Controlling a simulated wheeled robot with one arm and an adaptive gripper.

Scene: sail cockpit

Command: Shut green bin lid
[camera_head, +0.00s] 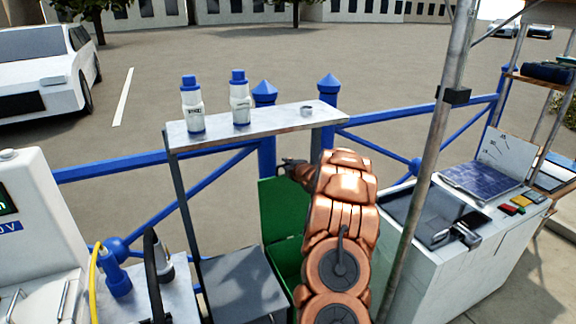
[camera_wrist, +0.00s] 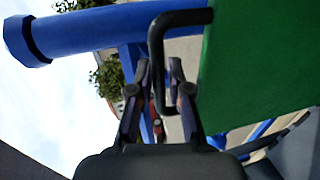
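The green bin lid (camera_head: 280,212) stands raised, roughly upright, behind the open green bin (camera_head: 287,258). In the wrist view the lid (camera_wrist: 262,62) fills the upper right. A black bent handle (camera_wrist: 156,45) sticks out from the lid's edge. My gripper (camera_wrist: 159,66) has its two fingers apart, with part of the handle between them; a firm grip does not show. In the head view my gripper (camera_head: 293,168) is small and dark at the lid's top edge. My copper arm hides the bin's right side and part of the lid.
A blue railing (camera_head: 125,168) runs behind. A white counter (camera_head: 478,235) and a grey pole (camera_head: 432,165) stand on the right.

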